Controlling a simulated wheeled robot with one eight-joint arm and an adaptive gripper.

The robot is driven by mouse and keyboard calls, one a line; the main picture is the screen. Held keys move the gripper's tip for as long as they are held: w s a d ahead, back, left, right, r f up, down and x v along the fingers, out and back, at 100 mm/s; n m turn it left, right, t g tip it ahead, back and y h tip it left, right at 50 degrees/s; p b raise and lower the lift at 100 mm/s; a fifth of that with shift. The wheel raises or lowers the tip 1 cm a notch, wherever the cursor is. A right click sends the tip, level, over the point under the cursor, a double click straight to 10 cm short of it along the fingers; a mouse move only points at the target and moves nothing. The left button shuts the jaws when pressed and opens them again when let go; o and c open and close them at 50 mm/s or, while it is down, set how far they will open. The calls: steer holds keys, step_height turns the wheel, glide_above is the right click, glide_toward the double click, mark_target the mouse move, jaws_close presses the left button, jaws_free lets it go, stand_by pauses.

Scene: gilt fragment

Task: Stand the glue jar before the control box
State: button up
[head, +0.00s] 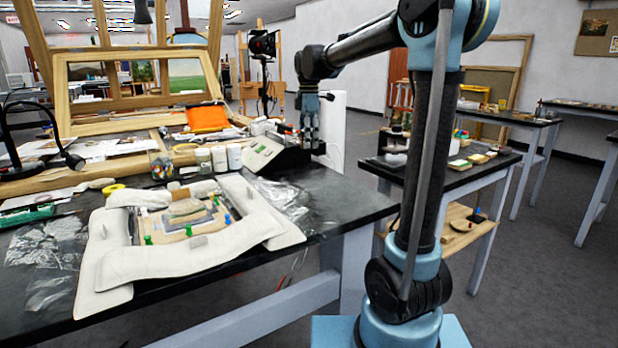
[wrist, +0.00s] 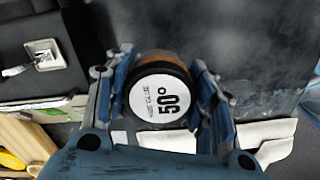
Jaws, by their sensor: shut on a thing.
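The glue jar (wrist: 163,100) shows from above in the wrist view, with a round white "50°" label on its lid, a black rim and a brownish side. My gripper (wrist: 165,88) has a finger on each side of it and is shut on it. In the head view my gripper (head: 309,138) points down at the right end of the control box (head: 268,154), a black sloped box with a pale panel. I cannot make out the jar clearly there. I cannot tell whether the jar's base touches the table.
The black table (head: 345,205) has bare room right of the control box, up to its edge. White jars (head: 234,156) stand left of the box. Clear plastic film (head: 280,195) and white padded rolls (head: 190,258) lie in front. A black box with a metal plate (wrist: 45,55) is at upper left in the wrist view.

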mark_target(309, 175)
step_height(309, 175, down, 10)
steer(key=shift+f, duration=0.1)
stand_by(0.5)
steer(key=o, duration=1.3)
step_height(309, 175, up, 12)
steer(key=shift+r, duration=0.1)
